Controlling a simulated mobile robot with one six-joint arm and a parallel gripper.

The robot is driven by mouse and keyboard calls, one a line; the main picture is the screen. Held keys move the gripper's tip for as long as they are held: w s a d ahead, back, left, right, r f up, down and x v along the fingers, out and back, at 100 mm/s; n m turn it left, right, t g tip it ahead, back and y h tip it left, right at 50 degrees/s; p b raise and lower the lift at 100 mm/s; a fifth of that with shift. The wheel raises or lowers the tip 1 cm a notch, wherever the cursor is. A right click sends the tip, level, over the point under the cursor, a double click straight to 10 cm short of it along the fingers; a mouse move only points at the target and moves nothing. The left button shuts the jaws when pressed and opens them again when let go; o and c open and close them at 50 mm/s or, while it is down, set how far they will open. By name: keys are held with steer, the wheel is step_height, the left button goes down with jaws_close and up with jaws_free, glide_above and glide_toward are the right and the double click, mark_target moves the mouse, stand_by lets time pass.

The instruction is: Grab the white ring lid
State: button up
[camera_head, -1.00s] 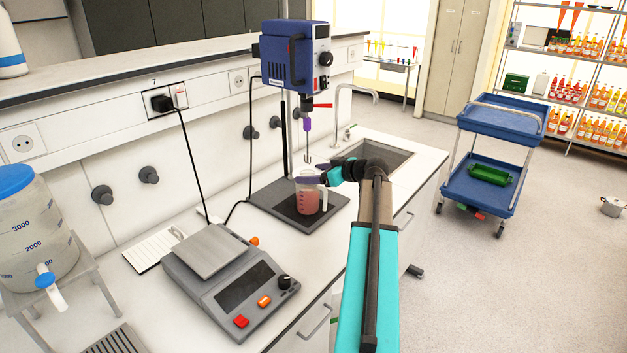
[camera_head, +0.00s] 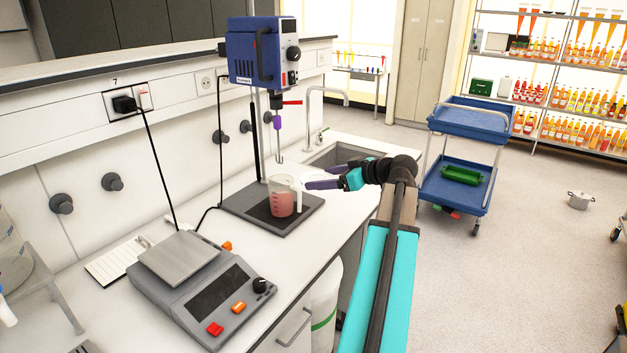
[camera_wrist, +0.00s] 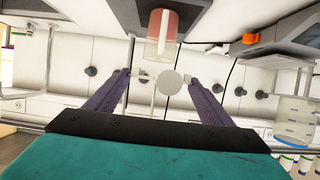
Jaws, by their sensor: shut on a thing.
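My gripper (camera_head: 306,181) is beside the beaker's upper right in the head view, with its purple fingers pointing left. In the wrist view the fingers (camera_wrist: 163,80) stand apart with a small pale round disc (camera_wrist: 168,83) between them. I take this disc for the white ring lid; its edges blend into the white wall behind, and no ring hole is clear. The jaws are shut on it, though the contact is hard to see. The beaker (camera_head: 282,203) holds pink liquid and stands on the stirrer's dark base plate (camera_head: 262,224).
The blue overhead stirrer (camera_head: 262,52) and its rod rise above the beaker. A balance (camera_head: 200,290) stands at the front left of the counter. A sink (camera_head: 335,157) lies behind my arm. A blue trolley (camera_head: 462,150) stands on open floor to the right.

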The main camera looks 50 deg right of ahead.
steer(key=shift+s, duration=0.55)
